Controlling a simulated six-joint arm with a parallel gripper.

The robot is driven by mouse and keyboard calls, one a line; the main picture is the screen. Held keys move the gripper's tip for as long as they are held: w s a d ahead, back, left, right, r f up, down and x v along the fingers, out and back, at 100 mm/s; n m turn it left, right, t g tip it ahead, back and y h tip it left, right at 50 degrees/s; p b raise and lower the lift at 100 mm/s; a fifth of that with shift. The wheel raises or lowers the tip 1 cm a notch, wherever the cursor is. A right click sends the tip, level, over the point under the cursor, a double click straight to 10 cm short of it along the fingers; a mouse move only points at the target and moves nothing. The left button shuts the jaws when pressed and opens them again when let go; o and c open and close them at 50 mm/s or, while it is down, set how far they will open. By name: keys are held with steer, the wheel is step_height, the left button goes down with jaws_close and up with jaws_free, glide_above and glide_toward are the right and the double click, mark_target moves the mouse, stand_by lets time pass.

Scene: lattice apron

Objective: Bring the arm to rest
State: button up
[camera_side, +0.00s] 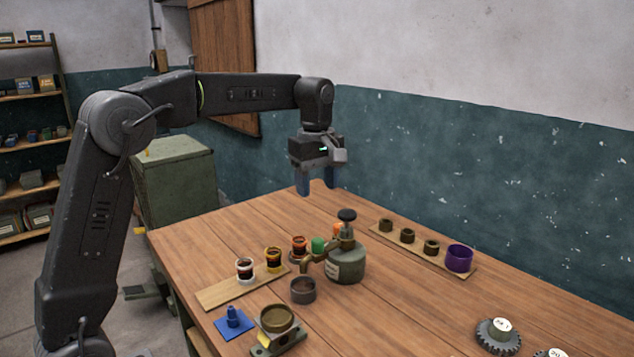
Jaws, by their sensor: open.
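My gripper (317,182) hangs pointing down above the back part of the wooden table (215,233). Its two dark blue fingers are apart and nothing shows between them. It is well above the tabletop and touches no object. My arm reaches in from the left, with its forearm about level.
A green-grey oil can (346,264) with a black knob stands mid-table. Small jars stand around a wooden strip (222,294); another strip holds dark rings and a purple cup (459,258). A blue piece (233,319), a metal holder (278,325) and gears (498,337) lie in front.

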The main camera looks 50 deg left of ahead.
steer(key=shift+s, duration=0.1)
steer(key=s+d+r+m+t, duration=0.1)
steer(key=s+d+m+t, duration=0.2)
steer(key=s, duration=0.4)
steer(key=s+d+r+m, duration=0.1)
steer(key=s+d+m, duration=0.1)
steer(key=s+m, duration=0.45)
steer(key=s+d+f+m+t, duration=0.2)
steer(key=s+f+m, duration=0.5)
steer(key=s, duration=0.5)
steer(key=shift+d, duration=0.35)
